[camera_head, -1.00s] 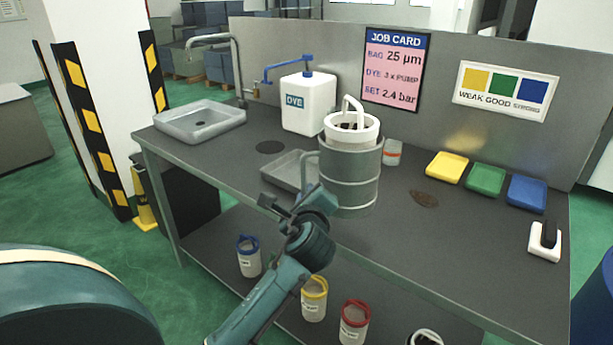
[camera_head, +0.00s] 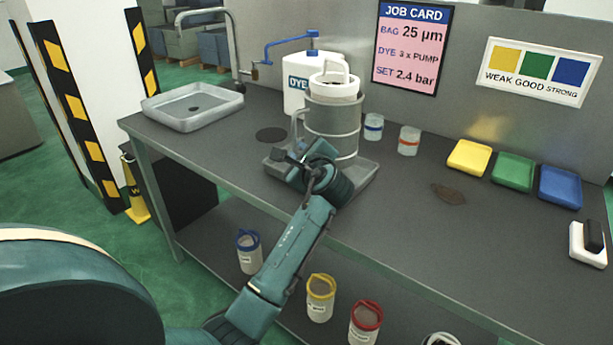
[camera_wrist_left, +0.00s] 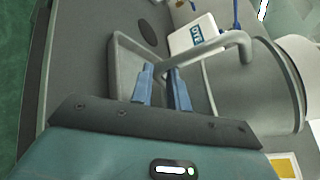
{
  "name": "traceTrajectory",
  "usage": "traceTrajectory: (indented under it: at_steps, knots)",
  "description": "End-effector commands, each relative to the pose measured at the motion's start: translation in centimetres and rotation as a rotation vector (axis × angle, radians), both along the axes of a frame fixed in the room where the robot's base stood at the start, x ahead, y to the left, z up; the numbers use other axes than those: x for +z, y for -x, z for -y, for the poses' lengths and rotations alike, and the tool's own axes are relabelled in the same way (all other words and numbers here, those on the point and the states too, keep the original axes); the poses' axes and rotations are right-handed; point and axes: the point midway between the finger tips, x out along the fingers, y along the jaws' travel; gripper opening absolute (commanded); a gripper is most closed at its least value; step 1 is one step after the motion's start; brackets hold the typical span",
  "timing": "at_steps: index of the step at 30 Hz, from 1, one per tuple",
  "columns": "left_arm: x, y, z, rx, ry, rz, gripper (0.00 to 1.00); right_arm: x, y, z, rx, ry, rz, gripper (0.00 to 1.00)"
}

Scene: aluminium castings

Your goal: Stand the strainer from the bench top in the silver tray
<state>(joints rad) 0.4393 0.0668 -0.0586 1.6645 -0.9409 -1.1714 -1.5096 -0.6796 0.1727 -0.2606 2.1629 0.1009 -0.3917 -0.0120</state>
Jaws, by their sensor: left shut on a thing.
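The strainer (camera_head: 333,120) is a grey metal cylinder with a side handle. A white insert with a looped handle stands up out of its top. The strainer is upright over the silver tray (camera_head: 364,176), and my gripper and wrist hide part of its base, so I cannot tell whether it touches the tray floor. My left gripper (camera_head: 300,160) is at the strainer's front left. In the left wrist view its blue fingers (camera_wrist_left: 161,85) are shut on the strainer's side handle (camera_wrist_left: 205,50), with the tray (camera_wrist_left: 122,75) below. My right gripper is not in view.
A sink (camera_head: 195,106) and a white dye container (camera_head: 297,85) stand left and behind. Two banded jars (camera_head: 373,127) (camera_head: 409,141) are right of the strainer. Yellow (camera_head: 469,157), green (camera_head: 513,171) and blue (camera_head: 560,187) trays lie further right. The front right bench top is mostly clear.

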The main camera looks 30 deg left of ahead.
Motion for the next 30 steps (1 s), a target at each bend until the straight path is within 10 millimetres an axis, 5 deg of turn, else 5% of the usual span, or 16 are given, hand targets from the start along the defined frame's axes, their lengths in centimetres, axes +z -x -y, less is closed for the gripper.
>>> traceTrajectory:
  at_steps: [15,26,27,30]
  knots:
    - [-6.3,0.0,0.0,-0.003,-0.001,0.007,0.0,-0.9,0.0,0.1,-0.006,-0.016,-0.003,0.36]
    - [-6.6,0.0,0.0,-0.002,0.001,0.008,0.0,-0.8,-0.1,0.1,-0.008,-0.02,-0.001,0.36]
    - [-6.9,0.0,0.0,-0.002,0.001,0.002,0.19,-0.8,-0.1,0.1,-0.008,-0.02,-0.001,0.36]
    - [-6.8,0.0,0.0,-0.002,0.001,0.002,0.27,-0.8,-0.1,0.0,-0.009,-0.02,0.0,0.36]
